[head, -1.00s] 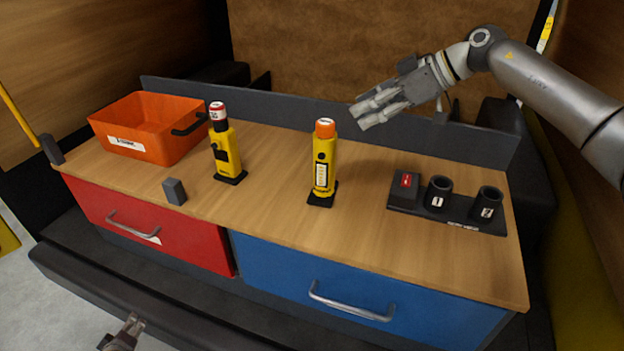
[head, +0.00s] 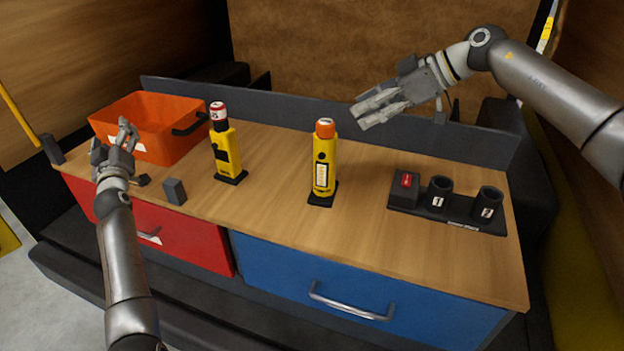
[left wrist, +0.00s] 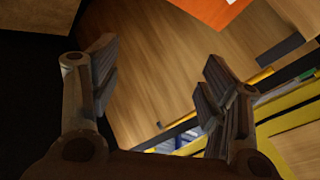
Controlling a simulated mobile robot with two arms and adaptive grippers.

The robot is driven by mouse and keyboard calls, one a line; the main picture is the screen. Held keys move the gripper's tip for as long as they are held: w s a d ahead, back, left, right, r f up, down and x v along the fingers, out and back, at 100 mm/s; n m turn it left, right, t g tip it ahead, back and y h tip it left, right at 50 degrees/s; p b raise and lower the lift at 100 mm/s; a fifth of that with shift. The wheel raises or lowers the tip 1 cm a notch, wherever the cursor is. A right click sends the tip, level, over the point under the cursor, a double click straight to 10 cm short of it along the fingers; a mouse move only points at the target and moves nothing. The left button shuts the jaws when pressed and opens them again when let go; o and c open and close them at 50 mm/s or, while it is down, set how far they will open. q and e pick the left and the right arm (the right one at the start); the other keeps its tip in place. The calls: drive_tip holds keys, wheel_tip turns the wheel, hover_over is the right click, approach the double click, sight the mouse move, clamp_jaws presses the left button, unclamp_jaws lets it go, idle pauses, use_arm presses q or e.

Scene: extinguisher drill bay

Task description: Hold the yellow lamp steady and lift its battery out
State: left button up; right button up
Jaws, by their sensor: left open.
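Two yellow upright devices stand on the bench in the head view, each on a small black base. The left yellow device (head: 226,155) has a black switch and a red-and-white top with a dark band. The middle yellow device (head: 325,170) has an orange top and a pale label. I cannot tell for sure which is the lamp. My left gripper (head: 115,144) is open and empty, in front of the orange bin and left of both devices. Its spread fingers show in the left wrist view (left wrist: 160,90). My right gripper (head: 374,109) hovers right of the orange-topped device, touching nothing; its finger gap is unclear.
An orange bin (head: 150,110) stands at the back left. A small grey block (head: 174,191) is near the front edge. A black holder (head: 465,213) with two numbered cups and a red-marked block is at the right. Bare wood lies between the devices.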

use_arm(q)
drive_tip(key=w+d+r+m+t+h, duration=0.3)
drive_tip(key=d+r+m, duration=0.2)
drive_tip(key=d+r, duration=0.65)
drive_tip(key=m+g+h, duration=0.1)
drive_tip(key=m+h, duration=0.7)
hover_over(322, 158)
drive_tip(key=a, duration=1.1)
wheel_tip(322, 158, down, 5)
drive_tip(key=s+d+f+g+h, duration=0.2)
drive_tip(key=s+d+f, duration=0.4)
drive_tip(key=d+f, duration=0.3)
drive_tip(key=x, duration=1)
drive_tip(key=shift+s+d+r, duration=0.1)
drive_tip(key=shift+d+r, duration=0.05)
drive_tip(key=c, duration=1.5)
